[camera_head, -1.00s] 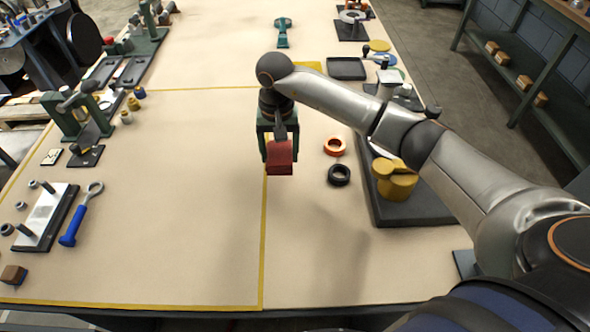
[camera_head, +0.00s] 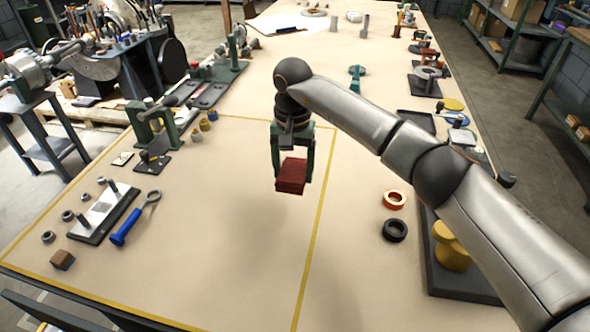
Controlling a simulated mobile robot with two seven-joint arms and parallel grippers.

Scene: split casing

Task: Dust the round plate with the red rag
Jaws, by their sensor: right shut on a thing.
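My right gripper (camera_head: 292,165) is shut on the red rag (camera_head: 290,179), a dark red folded block between its two green fingers. It holds the rag above the bench, near the yellow line. No round plate shows under the rag. My left gripper is not in view.
The bench (camera_head: 215,235) is clear below the rag. A blue-handled wrench (camera_head: 128,226) and a pin block (camera_head: 104,214) lie at the left. An orange ring (camera_head: 394,199), a black ring (camera_head: 395,230) and a yellow part (camera_head: 450,249) are at the right, near my arm.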

